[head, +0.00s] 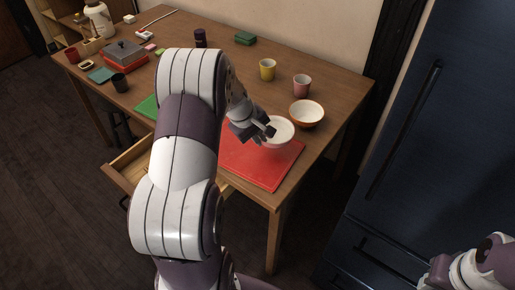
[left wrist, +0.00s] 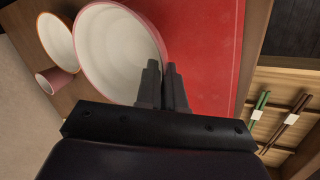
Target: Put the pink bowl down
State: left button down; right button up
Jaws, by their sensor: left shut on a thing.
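The pink bowl (head: 281,130), white inside with a pink rim, is held by its rim in my left gripper (head: 266,131). It is over the back part of the red mat (head: 262,168); I cannot tell whether its base touches the mat. In the left wrist view the bowl (left wrist: 112,50) looks upright and empty, with the closed fingers (left wrist: 163,88) on its near rim. The red mat (left wrist: 205,50) shows beside it. My right gripper is not in view; only part of my right arm shows at the lower right.
An orange-brown bowl (head: 306,113) stands just behind the pink bowl. A pink cup (head: 301,85) and a yellow cup (head: 267,69) are farther back. The front of the red mat is clear. An open drawer (head: 128,168) juts below the table's front edge.

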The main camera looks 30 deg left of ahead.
aim_at(264, 156)
pick_arm(q)
notch_tip(264, 156, down, 4)
jog(key=shift+a+b, duration=0.1)
jog(key=shift+b, duration=0.4)
jog(key=shift+f, duration=0.25)
jog(key=c, duration=1.3)
grip_release()
jog(key=shift+o, duration=0.2)
jog(key=shift+r, duration=0.2)
jog(key=p+v, duration=0.2)
jog(key=v, duration=1)
jog(key=s+d+f+m+g+y, duration=0.1)
jog(key=s+d+m, duration=0.5)
jog(key=d+m, duration=0.1)
jog(key=s+d+f+m+g, duration=0.1)
jog(key=s+d+m, duration=0.5)
jog(key=d, duration=0.4)
jog(key=shift+s+f+m+g+y, duration=0.35)
jog(key=shift+s+m+g+y, duration=0.05)
jog(key=shift+s, duration=0.1)
